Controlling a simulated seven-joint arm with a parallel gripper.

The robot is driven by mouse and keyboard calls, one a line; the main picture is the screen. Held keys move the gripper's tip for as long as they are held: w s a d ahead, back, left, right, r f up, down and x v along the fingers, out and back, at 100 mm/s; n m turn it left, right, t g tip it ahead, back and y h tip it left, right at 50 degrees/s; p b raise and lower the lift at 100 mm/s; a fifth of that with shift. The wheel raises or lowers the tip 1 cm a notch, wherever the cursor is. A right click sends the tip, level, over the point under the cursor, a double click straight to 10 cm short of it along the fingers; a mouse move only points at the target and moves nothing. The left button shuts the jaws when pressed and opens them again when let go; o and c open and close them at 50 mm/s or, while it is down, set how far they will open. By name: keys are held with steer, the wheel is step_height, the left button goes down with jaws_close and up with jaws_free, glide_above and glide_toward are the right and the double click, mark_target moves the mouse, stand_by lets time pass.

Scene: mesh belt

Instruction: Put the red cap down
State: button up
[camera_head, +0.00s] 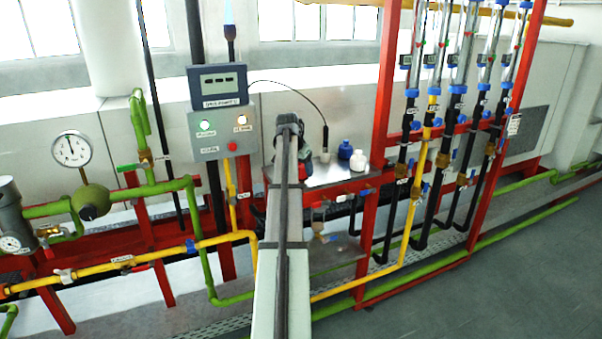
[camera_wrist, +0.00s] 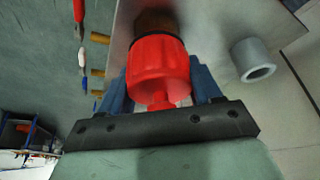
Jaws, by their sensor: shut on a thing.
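The red cap (camera_wrist: 158,68) is ribbed and sits between the blue fingers of my gripper (camera_wrist: 160,84) in the wrist view. My gripper is shut on it, with one finger on each side. A narrower red stub shows at the cap's near end. A brown round thing (camera_wrist: 155,20) shows just beyond the cap; I cannot tell whether they touch. In the head view my arm hides most of the gripper, and only a small bit of red shows beside it, over the metal shelf (camera_head: 345,178).
A grey hollow cylinder (camera_wrist: 253,60) shows in the wrist view. A control box (camera_head: 222,134) is at left, and a red frame (camera_head: 385,90) with vertical pipes at right.

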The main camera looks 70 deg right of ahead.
steer(key=shift+f, duration=0.85)
steer(key=shift+f, duration=0.15)
steer(key=o, duration=1.1)
steer(key=shift+c, duration=0.2)
steer(key=v, duration=1.2)
